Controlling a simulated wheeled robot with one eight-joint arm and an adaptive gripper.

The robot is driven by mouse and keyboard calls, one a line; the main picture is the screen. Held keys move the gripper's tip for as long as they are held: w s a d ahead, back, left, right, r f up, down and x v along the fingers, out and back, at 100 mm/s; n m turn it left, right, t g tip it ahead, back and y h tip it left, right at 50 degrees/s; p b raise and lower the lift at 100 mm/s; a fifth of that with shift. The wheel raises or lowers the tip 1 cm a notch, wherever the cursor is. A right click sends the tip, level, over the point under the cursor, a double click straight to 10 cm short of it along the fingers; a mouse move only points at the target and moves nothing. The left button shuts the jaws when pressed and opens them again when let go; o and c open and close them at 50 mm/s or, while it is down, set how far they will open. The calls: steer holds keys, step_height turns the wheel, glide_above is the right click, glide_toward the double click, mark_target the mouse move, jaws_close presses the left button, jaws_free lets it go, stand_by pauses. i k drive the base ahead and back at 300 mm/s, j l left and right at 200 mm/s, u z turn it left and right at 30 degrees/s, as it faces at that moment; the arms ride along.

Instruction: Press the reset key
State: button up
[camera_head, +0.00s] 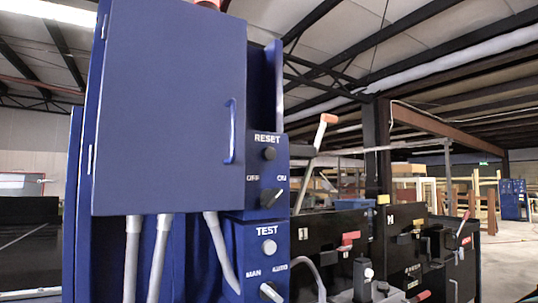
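The reset key (269,153) is a round black button just under the white word RESET. It sits on the upper part of a narrow blue control panel (278,215), right of the cabinet door. Nothing covers the key in this view. Below it is an OFF/ON rotary switch (271,197) with a pale pointer. My gripper is not visible in this view.
A large blue cabinet door (170,110) with a handle (231,130) stands left of the panel. Lower are a pale TEST button (269,247) and a MAN/AUTO switch (270,292). An orange-tipped lever (327,120) and black machinery (335,235) stand to the right.

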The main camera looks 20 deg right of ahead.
mark_target(269, 154)
steer(key=k+l+z, duration=0.1)
steer(key=k, duration=1.4)
